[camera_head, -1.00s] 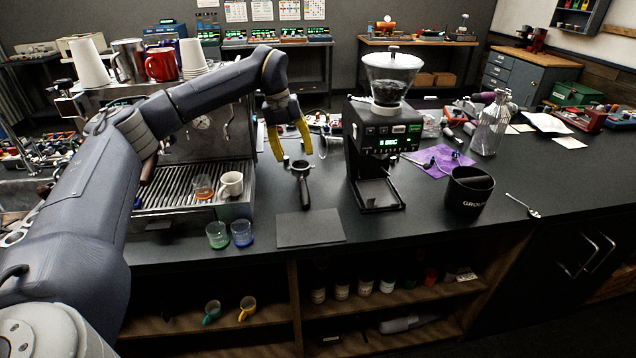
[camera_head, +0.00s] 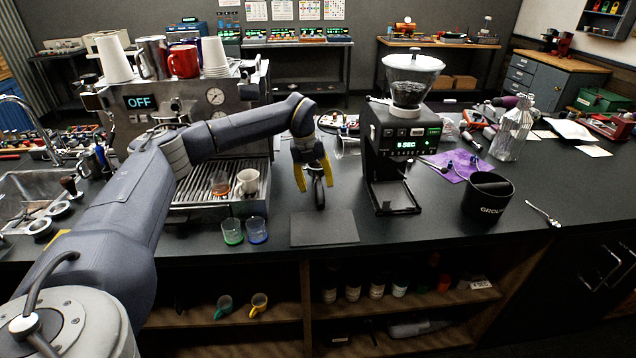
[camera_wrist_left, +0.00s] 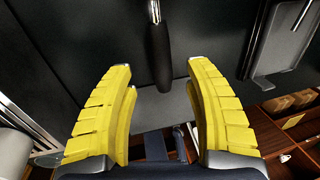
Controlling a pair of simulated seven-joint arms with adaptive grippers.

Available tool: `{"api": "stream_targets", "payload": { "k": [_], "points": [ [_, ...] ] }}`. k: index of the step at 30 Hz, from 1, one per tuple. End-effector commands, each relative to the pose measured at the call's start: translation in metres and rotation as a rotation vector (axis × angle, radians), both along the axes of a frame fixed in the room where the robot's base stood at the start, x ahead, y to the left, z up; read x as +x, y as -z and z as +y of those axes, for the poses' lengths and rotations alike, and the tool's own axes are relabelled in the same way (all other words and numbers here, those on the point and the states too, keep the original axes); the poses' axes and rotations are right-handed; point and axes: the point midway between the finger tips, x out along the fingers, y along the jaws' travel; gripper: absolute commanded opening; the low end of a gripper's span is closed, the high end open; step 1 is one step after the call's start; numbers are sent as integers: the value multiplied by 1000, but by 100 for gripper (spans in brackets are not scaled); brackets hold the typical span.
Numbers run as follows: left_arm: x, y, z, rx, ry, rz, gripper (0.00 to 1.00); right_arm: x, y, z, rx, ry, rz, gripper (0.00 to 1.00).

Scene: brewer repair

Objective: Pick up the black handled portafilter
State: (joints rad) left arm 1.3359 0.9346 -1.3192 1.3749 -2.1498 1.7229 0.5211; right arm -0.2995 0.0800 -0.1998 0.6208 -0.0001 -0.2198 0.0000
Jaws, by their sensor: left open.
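The black handled portafilter (camera_head: 319,192) lies on the dark counter between the espresso machine and the grinder. In the head view my left gripper (camera_head: 314,182) hangs over it and hides much of it. In the left wrist view the black handle (camera_wrist_left: 158,55) runs down from the top edge, with its end just beyond the gap between the yellow fingertips. My left gripper (camera_wrist_left: 159,65) is open, with one finger on each side of the handle's line and no visible contact. The portafilter's head is out of the wrist view. My right gripper is not in view.
The espresso machine (camera_head: 190,100) stands to the left, with a white mug (camera_head: 247,182) on its tray. The grinder (camera_head: 395,150) stands close on the right. A dark grey mat (camera_head: 324,229) lies in front, with two glasses (camera_head: 244,231) beside it.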

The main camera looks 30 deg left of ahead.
Motion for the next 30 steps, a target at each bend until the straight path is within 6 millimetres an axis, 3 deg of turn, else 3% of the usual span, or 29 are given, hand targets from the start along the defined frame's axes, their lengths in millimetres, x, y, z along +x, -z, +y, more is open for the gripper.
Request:
{"api": "stream_targets", "payload": {
  "k": [8, 18, 27, 30],
  "points": [
    [2, 11, -2, 0, -1, 2, 53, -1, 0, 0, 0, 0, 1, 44],
    [8, 49, -9, 0, -2, 2, 53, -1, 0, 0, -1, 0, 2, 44],
    [8, 52, -9, 0, -1, 0, 54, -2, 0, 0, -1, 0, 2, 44],
    [8, 52, -9, 0, -1, 0, 42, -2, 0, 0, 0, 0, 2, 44]
  ]
}}
